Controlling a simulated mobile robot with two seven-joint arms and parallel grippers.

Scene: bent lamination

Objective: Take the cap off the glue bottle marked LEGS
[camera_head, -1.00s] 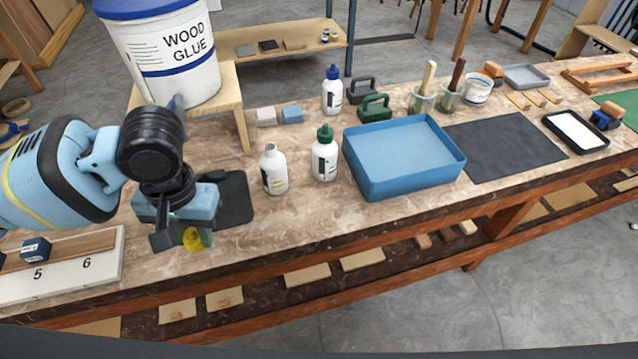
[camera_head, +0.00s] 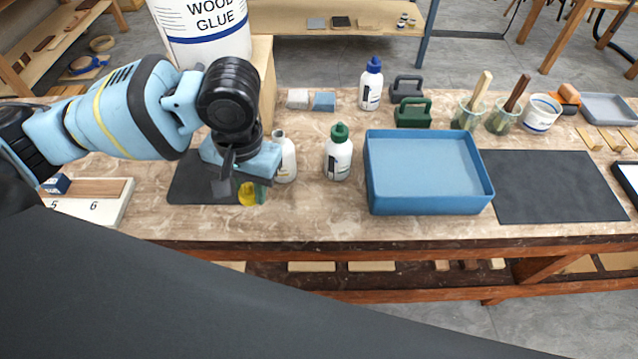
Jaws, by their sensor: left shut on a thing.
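A white bottle (camera_head: 286,158) with no coloured cap stands upright on the bench, partly hidden behind my left gripper. A white bottle with a green cap (camera_head: 338,155) stands to its right. A white bottle with a blue cap (camera_head: 371,85) stands farther back. The label words are too small to read, so I cannot tell which is marked LEGS. My left gripper (camera_head: 240,188) points down over the right part of a dark mat and is shut on a small yellow cap (camera_head: 247,193). The fingers partly hide the cap. My right gripper is not in view.
The dark mat (camera_head: 187,186) lies left of the bottles. A blue tray (camera_head: 428,203) is right of the green-capped bottle. A large WOOD GLUE bucket (camera_head: 205,50) stands behind my left arm. Bare bench (camera_head: 310,215) shows in front of the bottles.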

